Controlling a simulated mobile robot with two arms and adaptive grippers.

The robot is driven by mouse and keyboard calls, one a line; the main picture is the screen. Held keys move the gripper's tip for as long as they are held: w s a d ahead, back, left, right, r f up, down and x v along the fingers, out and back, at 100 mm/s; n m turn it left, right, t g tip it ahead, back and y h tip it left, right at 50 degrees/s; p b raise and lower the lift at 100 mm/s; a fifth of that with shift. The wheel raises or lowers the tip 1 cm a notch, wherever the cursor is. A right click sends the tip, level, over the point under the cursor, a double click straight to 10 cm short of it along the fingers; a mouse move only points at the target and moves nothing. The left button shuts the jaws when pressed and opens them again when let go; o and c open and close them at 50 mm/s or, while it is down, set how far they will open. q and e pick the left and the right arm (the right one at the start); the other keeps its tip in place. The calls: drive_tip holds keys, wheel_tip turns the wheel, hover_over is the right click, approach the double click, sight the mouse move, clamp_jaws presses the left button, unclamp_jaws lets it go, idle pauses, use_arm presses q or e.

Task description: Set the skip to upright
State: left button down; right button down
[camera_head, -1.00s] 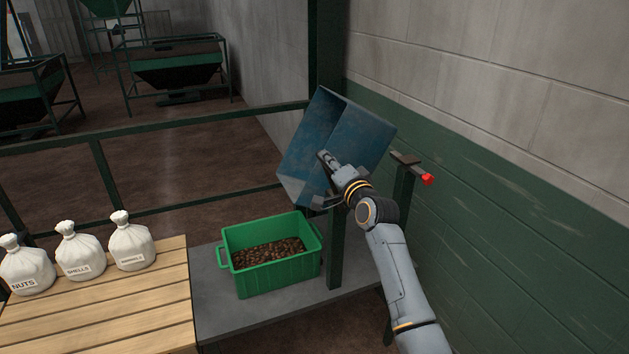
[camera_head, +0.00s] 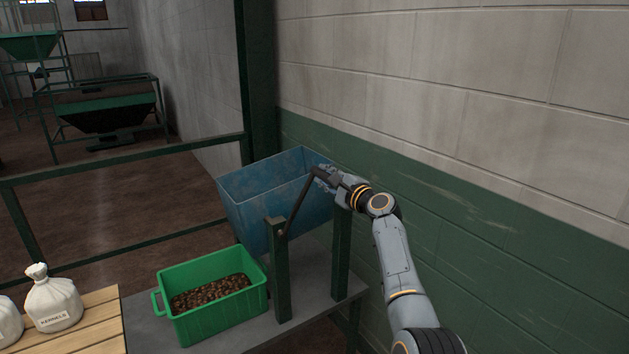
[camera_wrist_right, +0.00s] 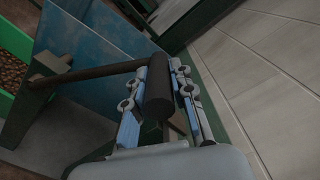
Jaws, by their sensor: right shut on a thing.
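The blue skip (camera_head: 265,200) hangs between dark green posts, with its open top facing up and a slight tilt. A dark lever (camera_head: 298,203) runs from the near post's pivot up to my right gripper (camera_head: 322,175). In the right wrist view my right gripper (camera_wrist_right: 160,90) has its fingers on both sides of the lever's dark cylindrical handle (camera_wrist_right: 159,88), shut on it. The skip's blue side (camera_wrist_right: 95,55) shows behind the lever there. My left gripper is not in view.
A green crate (camera_head: 178,325) of brown nuts stands on the grey platform (camera_head: 140,312) in front of the skip. A white sack (camera_head: 52,300) sits on a slatted wooden table (camera_head: 98,325) at left. A green and grey wall (camera_head: 450,190) stands close on the right.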

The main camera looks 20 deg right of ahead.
drive_tip(key=shift+w+d+f+m+b, duration=0.2)
drive_tip(key=shift+d+f+m+b, duration=0.1)
drive_tip(key=shift+d+f+m, duration=0.25)
drive_tip(key=shift+w+d+f+m+b, duration=0.25)
drive_tip(key=shift+d+f+m, duration=0.1)
drive_tip(key=shift+d, duration=0.3)
drive_tip(key=shift+f, duration=0.1)
drive_tip(key=c, duration=1.2)
unclamp_jaws()
drive_tip(key=shift+d, duration=0.1)
drive_tip(key=shift+o, duration=0.4)
drive_tip(key=shift+f, duration=0.1)
drive_tip(key=v, duration=1.2)
drive_tip(key=shift+d, duration=0.1)
